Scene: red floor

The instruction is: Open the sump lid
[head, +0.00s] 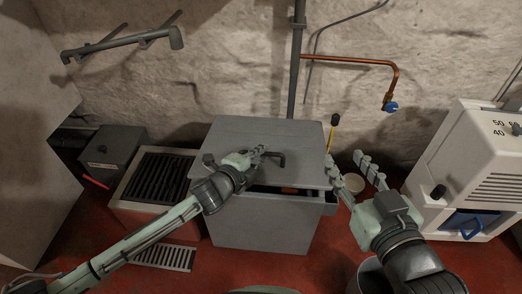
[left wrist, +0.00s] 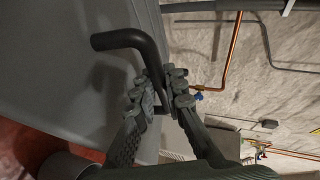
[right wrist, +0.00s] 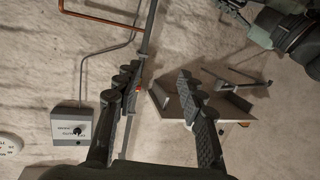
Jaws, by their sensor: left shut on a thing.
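The sump is a grey box (head: 258,228) in the middle of the head view, with a flat grey lid (head: 240,133) on top. A dark gap shows under the lid's front right edge, with something orange inside, so the lid sits slightly raised there. My left gripper (head: 262,152) is shut on the lid's black bent handle (head: 279,157). The handle also shows between its fingers in the left wrist view (left wrist: 128,40). My right gripper (head: 356,172) is open and empty beside the lid's right edge; its spread fingers also show in the right wrist view (right wrist: 160,85).
A grate-topped box (head: 160,177) and a dark grey box (head: 108,150) stand left. A white dehumidifier-like unit (head: 465,165) stands right. A grey pipe (head: 296,60) rises behind the lid; a copper pipe (head: 360,60) with a blue-handled tap is on the wall.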

